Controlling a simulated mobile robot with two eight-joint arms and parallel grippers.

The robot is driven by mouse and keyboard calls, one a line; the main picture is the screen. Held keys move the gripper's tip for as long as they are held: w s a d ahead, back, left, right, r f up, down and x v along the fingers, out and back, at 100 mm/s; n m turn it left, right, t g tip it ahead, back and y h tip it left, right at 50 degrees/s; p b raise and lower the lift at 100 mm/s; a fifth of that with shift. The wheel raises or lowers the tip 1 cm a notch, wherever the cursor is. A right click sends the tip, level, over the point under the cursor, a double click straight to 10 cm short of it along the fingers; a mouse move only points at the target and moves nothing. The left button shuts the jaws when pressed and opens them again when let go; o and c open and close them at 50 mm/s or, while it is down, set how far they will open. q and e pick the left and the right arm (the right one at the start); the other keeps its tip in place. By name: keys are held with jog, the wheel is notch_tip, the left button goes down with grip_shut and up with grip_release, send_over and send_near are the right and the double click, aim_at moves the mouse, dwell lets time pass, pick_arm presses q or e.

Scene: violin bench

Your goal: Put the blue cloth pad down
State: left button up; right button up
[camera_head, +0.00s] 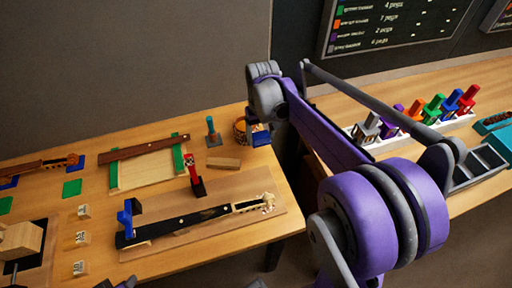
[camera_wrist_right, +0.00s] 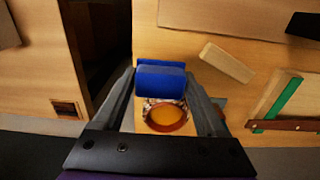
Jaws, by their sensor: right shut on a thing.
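The blue cloth pad (camera_wrist_right: 161,80) sits between the fingertips of my right gripper (camera_wrist_right: 160,74), which is shut on it. In the head view the pad (camera_head: 260,136) shows as a small blue shape below the gripper, by the right end of the left bench (camera_head: 225,178). A round container with an amber top (camera_wrist_right: 167,117) is close to the pad in the right wrist view; it also shows in the head view (camera_head: 239,127), just left of the gripper. I cannot tell whether the pad touches the bench.
A wooden block (camera_head: 223,164) and a teal-handled tool (camera_head: 212,130) stand near the container. A violin neck (camera_head: 190,222) lies on a board in front. A dark gap separates this bench from the right one, which holds a rack of coloured pegs (camera_head: 415,128).

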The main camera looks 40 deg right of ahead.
aim_at(260, 157)
jog(key=f, duration=0.3)
jog(key=shift+s, duration=0.2)
pick_arm(q)
jog(key=shift+s+f, duration=0.15)
jog(key=shift+f, duration=0.15)
pick_arm(e)
jog(key=shift+w+f, duration=0.15)
jog(key=shift+f, duration=2)
jog(key=shift+f+b, duration=0.35)
jog(key=shift+b, duration=0.05)
jog(key=shift+s+a+f, duration=0.15)
jog(key=shift+s+f, duration=0.1)
jog(key=shift+f, duration=0.05)
jog(key=o, duration=1.5)
jog(key=shift+b, duration=0.3)
jog(key=shift+o, duration=0.2)
jog(key=shift+r+p, duration=0.45)
jog(key=shift+r, duration=0.05)
notch_tip(260, 157, up, 12)
jog(key=shift+w+r+p, duration=0.15)
jog(key=shift+r+p, duration=0.05)
jog(key=shift+p, duration=0.35)
pick_arm(q)
jog(key=shift+r, duration=0.65)
